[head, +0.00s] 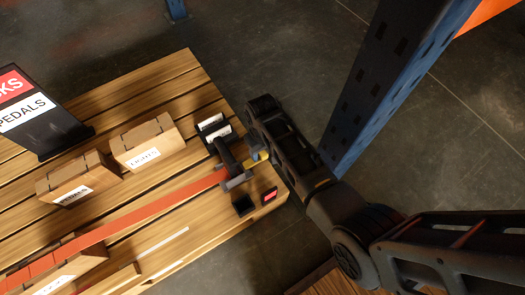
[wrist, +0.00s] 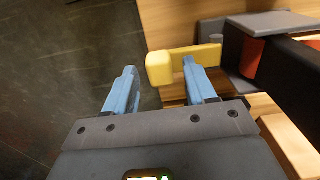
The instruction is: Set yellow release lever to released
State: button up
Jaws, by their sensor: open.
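The yellow release lever (wrist: 182,62) sticks out to the left from a grey and black ratchet block (wrist: 248,60) in the wrist view. My gripper (wrist: 160,82) is open, with its two blue fingers apart. The lever's blocky end lies just beyond and between the fingertips, closer to the right finger; I cannot tell whether they touch.
The orange strap (head: 140,218) runs across the wooden pallet (head: 180,68). Small cardboard boxes (head: 148,143) and a black sign (head: 35,110) stand on the pallet. A blue rack upright (head: 385,85) rises close to the right of my arm. Dark floor is open beyond the pallet.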

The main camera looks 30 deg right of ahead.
grip_shut()
dwell(0.6)
